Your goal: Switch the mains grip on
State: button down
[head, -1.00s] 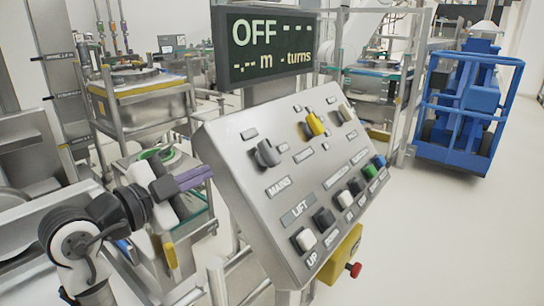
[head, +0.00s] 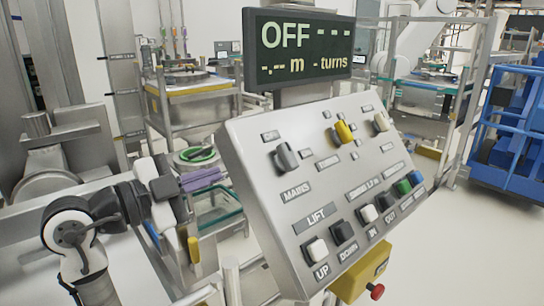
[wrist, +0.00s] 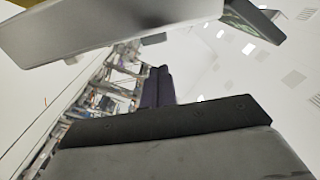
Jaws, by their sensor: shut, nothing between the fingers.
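The mains grip (head: 286,157) is a grey rotary knob above the MAINS label, at the upper left of the sloping grey control panel (head: 262,222). The display (head: 300,47) above the panel reads OFF with dashes. My gripper (head: 208,178) is to the left of the panel, its purple fingers pointing towards it. The fingers are shut and empty, with a clear gap in the picture between them and the mains grip.
A yellow box with a red button (head: 376,291) hangs below. A blue cage (head: 510,150) stands right; open floor lies before it.

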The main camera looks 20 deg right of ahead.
aim_at(281, 149)
jog(key=p+x, duration=0.4)
jog(key=x, duration=0.9)
jog(key=shift+d, duration=0.15)
jog(key=shift+w+d, duration=0.15)
jog(key=shift+d, duration=0.25)
jog(key=shift+w+r+m+g+y+p, duration=0.2)
jog(key=shift+m+g+y+p, duration=0.15)
jog(key=shift+g, duration=0.45)
jog(key=shift+w+d+r+m+g, duration=0.1)
jog(key=shift+r+m+g, duration=0.05)
jog(key=shift+m+g, duration=0.3)
jog(key=shift+w+d+r+g+y, duration=0.1)
jog(key=shift+w+g+y, duration=0.1)
jog(key=shift+g+y, duration=0.25)
jog(key=shift+w+d+r+b, duration=0.5)
jog(key=shift+w+d+b, duration=0.3)
jog(key=shift+b, duration=0.1)
jog(key=shift+w+d+r, duration=0.1)
jog(key=shift+d, duration=0.1)
jog(key=shift+r, duration=0.1)
